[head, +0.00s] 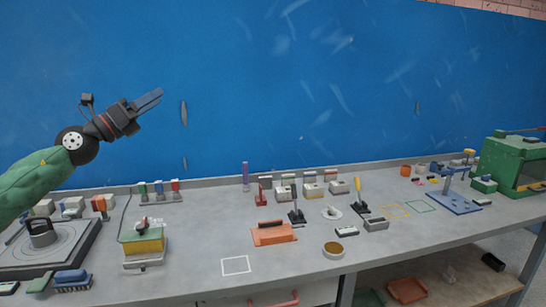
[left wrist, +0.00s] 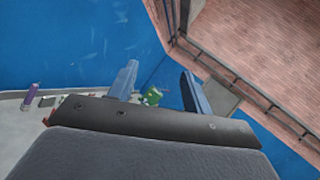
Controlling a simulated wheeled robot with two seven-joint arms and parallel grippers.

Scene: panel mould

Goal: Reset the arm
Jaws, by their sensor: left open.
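My left gripper (head: 149,101) is raised in front of the blue wall, well above the left part of the bench, and points up and to the right. Its jaws are apart with nothing between them. In the left wrist view the two fingers (left wrist: 160,90) stand apart against the blue wall and a brick wall. My left arm has a green sleeve and comes in from the left edge. My right gripper is in neither view.
The grey bench (head: 200,240) holds a round plate fixture (head: 40,234), a green-and-yellow block (head: 143,242), an orange tray (head: 273,233), a brown-filled round dish (head: 333,250), a blue stand (head: 453,202) and a green machine (head: 512,165). The air around the gripper is clear.

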